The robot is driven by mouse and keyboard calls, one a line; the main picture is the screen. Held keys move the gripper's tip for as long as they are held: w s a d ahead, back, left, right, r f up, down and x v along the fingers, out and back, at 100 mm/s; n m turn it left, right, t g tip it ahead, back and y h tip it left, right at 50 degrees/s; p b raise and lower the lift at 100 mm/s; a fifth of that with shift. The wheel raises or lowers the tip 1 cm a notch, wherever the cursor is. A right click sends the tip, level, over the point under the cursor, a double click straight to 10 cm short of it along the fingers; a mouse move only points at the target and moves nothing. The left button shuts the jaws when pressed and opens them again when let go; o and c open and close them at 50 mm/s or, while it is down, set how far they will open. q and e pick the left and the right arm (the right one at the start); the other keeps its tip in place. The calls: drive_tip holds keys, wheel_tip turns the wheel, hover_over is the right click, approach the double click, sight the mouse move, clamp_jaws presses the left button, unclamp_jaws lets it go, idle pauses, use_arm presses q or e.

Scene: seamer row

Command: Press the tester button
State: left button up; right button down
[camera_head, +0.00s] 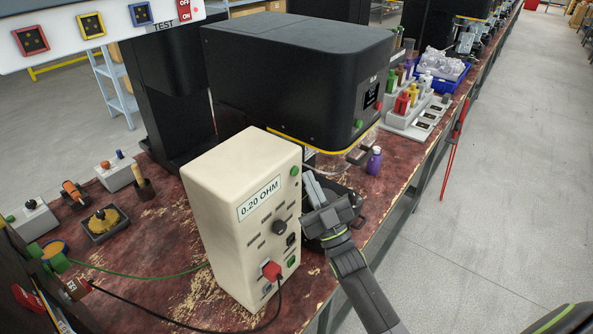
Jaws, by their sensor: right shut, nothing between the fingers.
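The tester is a beige box (222,208) labelled "0.20 OHM", standing on the worn red bench. Its right-hand face has a green round button (295,170) near the top, a dark knob (279,227), a red plug (271,270) and a small green switch (291,261) lower down. My right gripper (308,174) is shut and empty, its fingertips just right of the green round button. I cannot tell whether they touch it. My left gripper is not in view.
A large black machine (290,75) stands behind the tester. A purple bottle (374,161) stands right of it. A black cable (180,324) and a green wire (140,271) run left across the bench (160,235). Small fixtures stand at the left; the aisle floor (500,200) is clear.

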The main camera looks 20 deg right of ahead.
drive_tip(key=shift+s+d+p, duration=0.2)
drive_tip(key=shift+s+d, duration=0.2)
drive_tip(key=shift+s, duration=0.3)
drive_tip(key=shift+s+d+p, duration=0.25)
drive_tip(key=shift+s+d, duration=0.2)
drive_tip(key=shift+s, duration=0.3)
drive_tip(key=shift+s+d+p, duration=0.2)
drive_tip(key=shift+s+d, duration=0.2)
drive_tip(key=shift+s, duration=0.3)
